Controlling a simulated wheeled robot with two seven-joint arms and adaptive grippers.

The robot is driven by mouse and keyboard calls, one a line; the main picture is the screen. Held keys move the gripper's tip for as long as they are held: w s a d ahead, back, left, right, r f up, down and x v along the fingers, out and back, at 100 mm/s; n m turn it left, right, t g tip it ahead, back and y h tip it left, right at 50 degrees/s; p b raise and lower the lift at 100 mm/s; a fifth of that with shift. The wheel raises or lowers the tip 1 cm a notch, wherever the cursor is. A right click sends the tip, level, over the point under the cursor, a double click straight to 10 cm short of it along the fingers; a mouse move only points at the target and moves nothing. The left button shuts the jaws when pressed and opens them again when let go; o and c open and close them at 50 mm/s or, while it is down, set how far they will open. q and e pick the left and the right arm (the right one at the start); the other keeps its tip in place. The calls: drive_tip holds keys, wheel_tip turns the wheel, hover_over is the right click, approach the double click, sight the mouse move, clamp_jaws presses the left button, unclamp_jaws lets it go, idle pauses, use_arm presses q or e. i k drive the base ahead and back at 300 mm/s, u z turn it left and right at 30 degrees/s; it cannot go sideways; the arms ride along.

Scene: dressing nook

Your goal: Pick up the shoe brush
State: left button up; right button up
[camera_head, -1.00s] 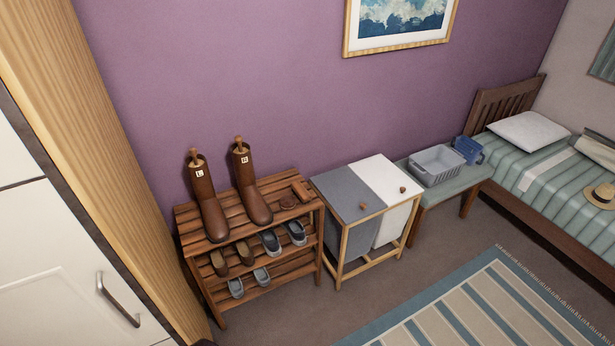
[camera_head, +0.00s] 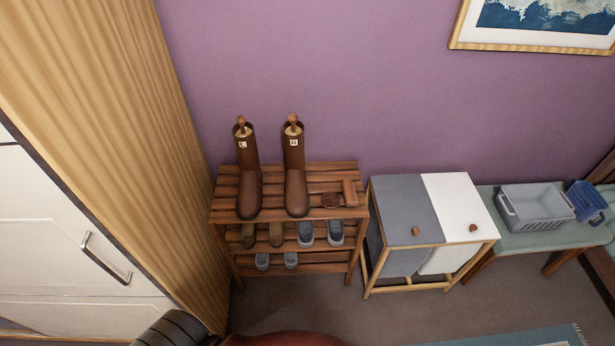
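The shoe brush (camera_head: 349,192) looks like a small brown block. It lies on the top shelf of the wooden shoe rack (camera_head: 230,190), near its right end. A round brown tin (camera_head: 330,200) lies just left of it. Two tall brown boots, marked L (camera_head: 248,180) and R (camera_head: 295,180), stand upright on the left and middle of the same shelf. Neither of my grippers shows in the view. Dark and reddish parts at the bottom edge seem to be my own body.
A laundry hamper (camera_head: 405,205) with grey and white lids stands right of the rack. Beyond it, a bench (camera_head: 520,238) bears a grey basket (camera_head: 536,205) and a blue one (camera_head: 587,200). A wooden wardrobe side (camera_head: 130,130) rises close on the left. Shoes fill the lower shelves.

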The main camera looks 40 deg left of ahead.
sight(350, 195)
drive_tip(key=u, duration=0.95)
drive_tip(key=i, duration=0.85)
drive_tip(key=u, duration=0.75)
